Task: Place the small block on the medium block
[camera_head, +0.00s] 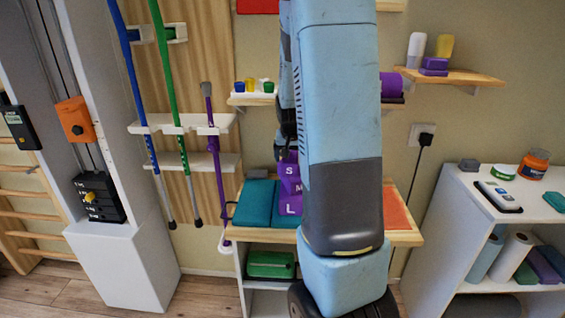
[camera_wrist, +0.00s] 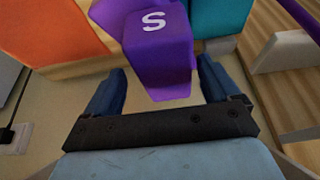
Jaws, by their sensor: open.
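The small block (camera_head: 288,169), purple with a white S, appears to sit on top of the medium block (camera_head: 291,187), purple with an M. The medium block sits above the large purple block (camera_head: 291,208) marked L. My arm hides their right side. My gripper (camera_head: 287,150) is at the top of the stack and only partly visible in the head view. In the wrist view my gripper (camera_wrist: 163,72) is open, with the small block (camera_wrist: 155,36) ahead of and between the fingertips.
The stack stands on a wooden table (camera_head: 406,238) with teal pads (camera_head: 254,204) to its left and an orange pad (camera_head: 397,210) to its right. A small shelf (camera_head: 252,99) with colored cups is above.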

